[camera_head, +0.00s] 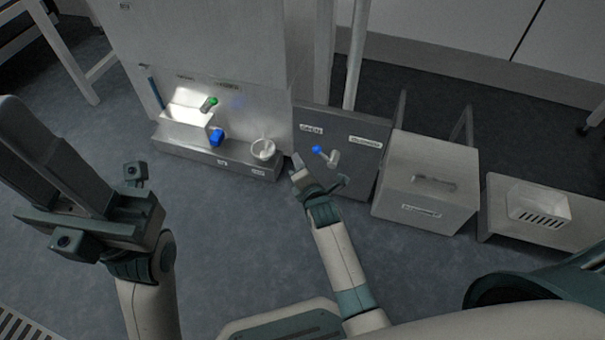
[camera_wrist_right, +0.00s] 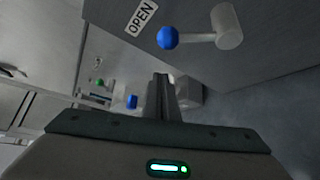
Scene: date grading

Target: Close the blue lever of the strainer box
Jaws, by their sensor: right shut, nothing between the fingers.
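The blue-knobbed lever (camera_head: 317,150) is on the dark panel of a box, and its knob points toward the OPEN label (camera_head: 311,130). In the right wrist view its blue ball (camera_wrist_right: 168,38) sits on a thin rod from a grey hub (camera_wrist_right: 227,27), near the OPEN label (camera_wrist_right: 142,17). My right gripper (camera_head: 297,163) is shut and empty, just left of and below the knob in the head view; its fingers (camera_wrist_right: 161,92) are apart from the ball in the wrist view. My left gripper (camera_head: 48,150) is raised at the left, far from the lever; its opening is unclear.
A second label (camera_head: 366,142) is on the panel's right. A grey lidded box (camera_head: 432,160) stands right. Floor in front is clear.

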